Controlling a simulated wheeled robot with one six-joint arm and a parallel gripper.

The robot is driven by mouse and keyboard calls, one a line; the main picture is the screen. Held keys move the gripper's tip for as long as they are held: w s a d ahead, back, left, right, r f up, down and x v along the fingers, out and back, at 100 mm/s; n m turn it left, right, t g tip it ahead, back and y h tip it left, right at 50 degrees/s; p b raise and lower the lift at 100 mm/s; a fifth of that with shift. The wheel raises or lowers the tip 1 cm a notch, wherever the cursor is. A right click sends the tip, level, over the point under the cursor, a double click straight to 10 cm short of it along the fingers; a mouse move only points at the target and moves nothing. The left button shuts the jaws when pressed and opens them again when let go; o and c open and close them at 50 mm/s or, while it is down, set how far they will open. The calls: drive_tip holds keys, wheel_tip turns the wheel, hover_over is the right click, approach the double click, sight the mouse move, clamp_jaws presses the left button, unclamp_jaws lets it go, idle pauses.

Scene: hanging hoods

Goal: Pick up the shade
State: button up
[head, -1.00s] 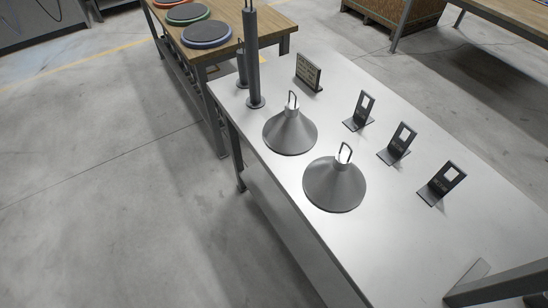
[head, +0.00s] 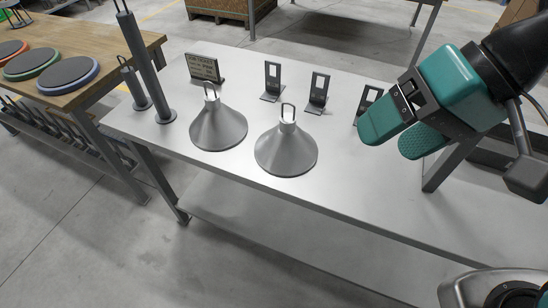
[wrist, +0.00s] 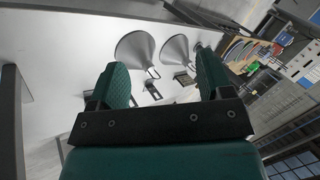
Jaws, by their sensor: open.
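Two grey cone-shaped shades with wire loops on top stand on the pale metal table (head: 225,175). One shade (head: 218,128) is on the left and the other shade (head: 287,152) is nearer the table's front edge, to its right. In the wrist view the two shades (wrist: 134,48) and (wrist: 175,51) appear beyond the fingers. My gripper (head: 395,138) has green fingers and is open and empty. It is above the table, to the right of both shades and apart from them. In the wrist view my gripper (wrist: 165,85) shows a wide gap between its fingers.
Black stands with square openings (head: 272,82) and a dark sign (head: 204,68) stand behind the shades. Grey posts (head: 148,70) rise at the table's left end. A wooden table (head: 95,45) with coloured discs is at the left. The front strip of the metal table is clear.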

drive_tip(key=w+a+f+m+t+y+b, duration=0.1)
drive_tip(key=w+f+m+y+b, duration=0.1)
drive_tip(key=f+m+b, duration=0.3)
drive_tip(key=w+a+f+m+y+b, duration=0.2)
drive_tip(key=w+f+m+b, duration=0.1)
drive_tip(key=f+b, duration=0.35)
drive_tip(key=m+t+y+b, duration=0.4)
drive_tip(key=m+t+b, duration=0.5)
drive_tip(key=m+b, duration=0.95)
approach(288, 118)
drive_tip(key=shift+m, duration=0.55)
drive_tip(key=a+p, duration=0.1)
drive_tip(key=w+a+p, duration=0.1)
drive_tip(key=p, duration=0.1)
drive_tip(key=w+a+f+p, duration=0.1)
drive_tip(key=p, duration=0.1)
drive_tip(key=shift+w+a+f, duration=0.1)
drive_tip(key=shift+w+a, duration=0.05)
drive_tip(key=shift+a, duration=0.1)
drive_tip(key=shift+x, duration=3)
drive_tip(key=shift+d, duration=0.1)
clamp_jaws()
